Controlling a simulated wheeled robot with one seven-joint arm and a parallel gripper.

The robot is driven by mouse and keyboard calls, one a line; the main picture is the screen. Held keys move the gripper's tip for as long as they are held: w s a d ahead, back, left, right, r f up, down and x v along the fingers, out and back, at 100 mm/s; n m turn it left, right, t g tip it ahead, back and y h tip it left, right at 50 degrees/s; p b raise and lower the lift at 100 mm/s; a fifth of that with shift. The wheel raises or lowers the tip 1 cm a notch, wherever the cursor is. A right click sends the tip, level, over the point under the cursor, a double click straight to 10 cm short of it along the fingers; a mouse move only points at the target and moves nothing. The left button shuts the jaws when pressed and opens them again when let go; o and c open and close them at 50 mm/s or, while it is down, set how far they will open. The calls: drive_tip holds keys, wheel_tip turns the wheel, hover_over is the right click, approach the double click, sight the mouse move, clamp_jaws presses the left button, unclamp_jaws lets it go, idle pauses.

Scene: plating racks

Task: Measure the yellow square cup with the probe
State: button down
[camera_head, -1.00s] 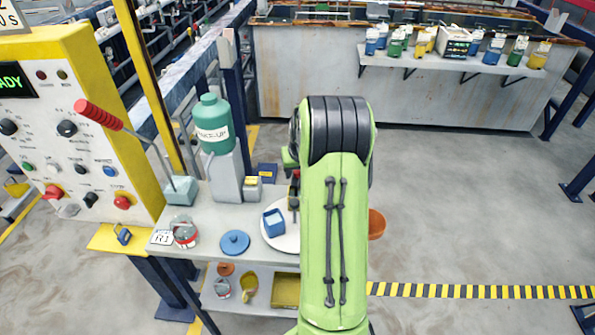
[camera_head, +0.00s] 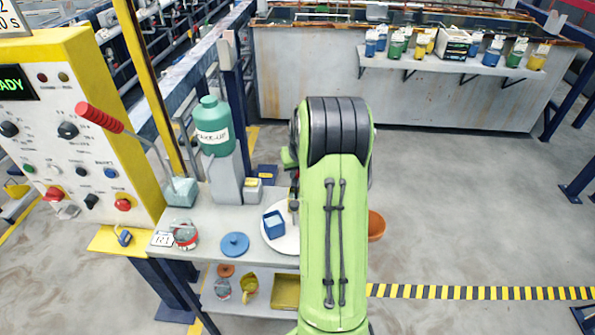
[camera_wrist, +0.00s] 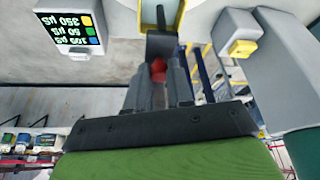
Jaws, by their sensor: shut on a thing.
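In the wrist view my gripper (camera_wrist: 158,82) is shut on a dark tool with a red part (camera_wrist: 158,70), which looks like the probe. A dark block (camera_wrist: 160,46) of it shows beyond the fingers. A yellow-edged object (camera_wrist: 181,12), perhaps the yellow square cup, is cut off at the top edge, just past the tool. I cannot tell whether the tool touches it. In the head view my green arm hides most of the gripper and I cannot identify the yellow square cup there. A blue square cup (camera_head: 273,224) stands on a white round plate (camera_head: 287,244).
A blue round lid (camera_head: 235,245), a red-and-grey can (camera_head: 185,235) and a green bottle (camera_head: 213,126) on a grey stand are on the bench. The wrist view shows a µS colour sign (camera_wrist: 72,32) upside down.

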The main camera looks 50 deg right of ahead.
wheel_tip(320, 180, up, 6)
drive_tip(key=p, duration=0.2)
drive_tip(key=shift+f+p, duration=0.25)
drive_tip(key=shift+p, duration=0.05)
drive_tip(key=shift+w+d+f, duration=0.1)
drive_tip(key=c, duration=1)
unclamp_jaws()
drive_tip(key=p+v, duration=0.1)
drive_tip(key=v, duration=1.5)
drive_tip(key=shift+f, duration=0.15)
